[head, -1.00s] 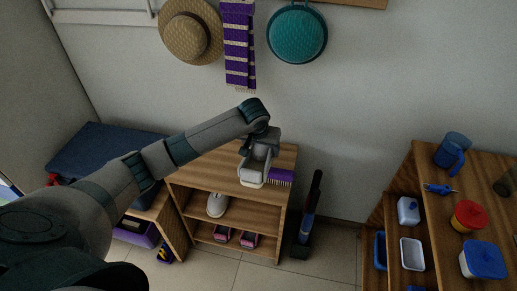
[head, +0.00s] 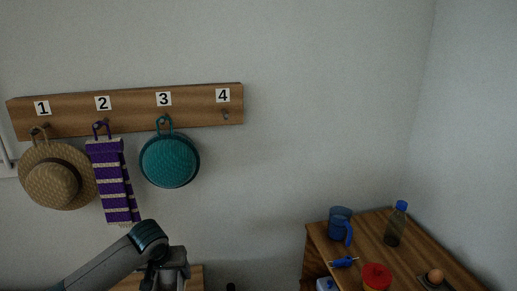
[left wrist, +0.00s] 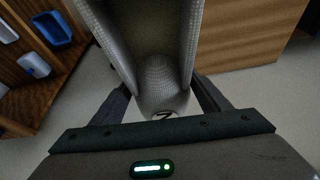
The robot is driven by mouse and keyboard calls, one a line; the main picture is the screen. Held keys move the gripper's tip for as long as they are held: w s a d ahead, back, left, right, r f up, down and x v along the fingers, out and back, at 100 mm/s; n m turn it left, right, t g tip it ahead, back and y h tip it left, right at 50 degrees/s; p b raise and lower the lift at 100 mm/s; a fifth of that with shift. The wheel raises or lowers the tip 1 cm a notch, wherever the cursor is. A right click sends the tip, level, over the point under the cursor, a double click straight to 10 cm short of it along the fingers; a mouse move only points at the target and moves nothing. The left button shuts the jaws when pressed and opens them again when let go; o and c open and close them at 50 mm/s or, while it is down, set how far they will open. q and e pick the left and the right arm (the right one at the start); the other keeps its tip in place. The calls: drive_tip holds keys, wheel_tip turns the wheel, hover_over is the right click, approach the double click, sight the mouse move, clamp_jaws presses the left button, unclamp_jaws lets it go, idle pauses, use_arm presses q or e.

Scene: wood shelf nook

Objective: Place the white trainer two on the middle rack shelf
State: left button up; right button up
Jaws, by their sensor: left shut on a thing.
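My left gripper (head: 165,280) is at the bottom edge of the head view, in front of the wooden rack, and only partly in frame. In the left wrist view the fingers (left wrist: 160,105) are shut on a pale, mesh-textured trainer (left wrist: 165,75). A dark mark like a 2 shows on its near end, and its opening faces the camera. The rack's top (head: 195,275) just shows beside the gripper; its shelves are below the head view. A wooden panel (left wrist: 250,35), perhaps the rack, is at the right in the wrist view. My right gripper is not in view.
A wooden unit (head: 410,262) at the right carries a blue mug (head: 340,223), a bottle (head: 396,224) and a red-lidded tub (head: 376,276).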

use_arm(q)
drive_tip(key=s+d+r+m, duration=0.1)
drive_tip(key=s+d+r, duration=0.2)
drive_tip(key=s+r, duration=0.3)
drive_tip(key=s+d+r, duration=0.3)
drive_tip(key=s+r, duration=0.2)
drive_tip(key=r, duration=0.3)
drive_tip(key=shift+s+d+r+m+h, duration=0.3)
drive_tip(key=shift+s+d+m, duration=0.05)
drive_tip(key=shift+s+m, duration=0.05)
idle(0.4)
